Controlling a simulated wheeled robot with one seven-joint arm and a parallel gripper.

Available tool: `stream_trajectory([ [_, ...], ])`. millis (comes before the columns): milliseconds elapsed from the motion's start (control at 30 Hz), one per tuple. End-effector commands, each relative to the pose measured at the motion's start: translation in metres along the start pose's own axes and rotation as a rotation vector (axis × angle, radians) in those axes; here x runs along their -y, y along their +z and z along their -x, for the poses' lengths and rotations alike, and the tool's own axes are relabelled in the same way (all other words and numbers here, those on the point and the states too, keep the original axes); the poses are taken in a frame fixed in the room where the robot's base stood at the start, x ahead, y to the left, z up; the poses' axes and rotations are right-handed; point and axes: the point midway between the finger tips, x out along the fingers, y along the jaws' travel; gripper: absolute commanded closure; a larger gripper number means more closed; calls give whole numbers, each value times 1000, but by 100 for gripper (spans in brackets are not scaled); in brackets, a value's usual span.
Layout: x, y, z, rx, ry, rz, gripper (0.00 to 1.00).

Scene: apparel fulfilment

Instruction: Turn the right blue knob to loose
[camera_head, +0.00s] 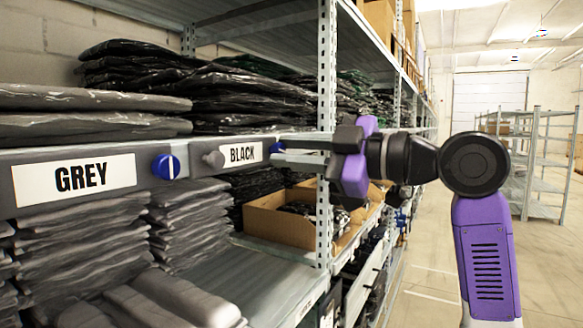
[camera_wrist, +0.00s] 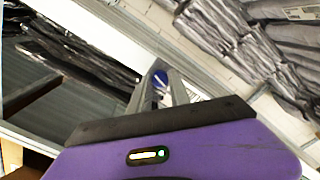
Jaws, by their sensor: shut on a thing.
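The right blue knob (camera_head: 276,148) sits on the shelf's front rail, just right of the BLACK label (camera_head: 243,154). My gripper (camera_head: 279,150) reaches it from the right, with its fingers shut on the knob. In the wrist view the blue knob (camera_wrist: 159,78) shows between the two fingertips, with a white line on its face. In the head view the fingers partly hide it, and its line is not readable there. The left blue knob (camera_head: 166,166) stands beside the GREY label (camera_head: 95,177), its white line near upright.
Bagged garments are stacked above and below the rail (camera_head: 20,178). A steel upright (camera_head: 326,100) stands close beside my gripper. A cardboard box (camera_head: 277,222) is below. The aisle at right is open.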

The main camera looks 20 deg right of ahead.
Motion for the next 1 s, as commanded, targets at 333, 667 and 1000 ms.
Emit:
stream_trajectory([
  [333, 1, 1, 0, 0, 0, 209, 100],
  [667, 0, 0, 0, 0, -1, 279, 100],
  [1000, 0, 0, 0, 1, -1, 283, 100],
])
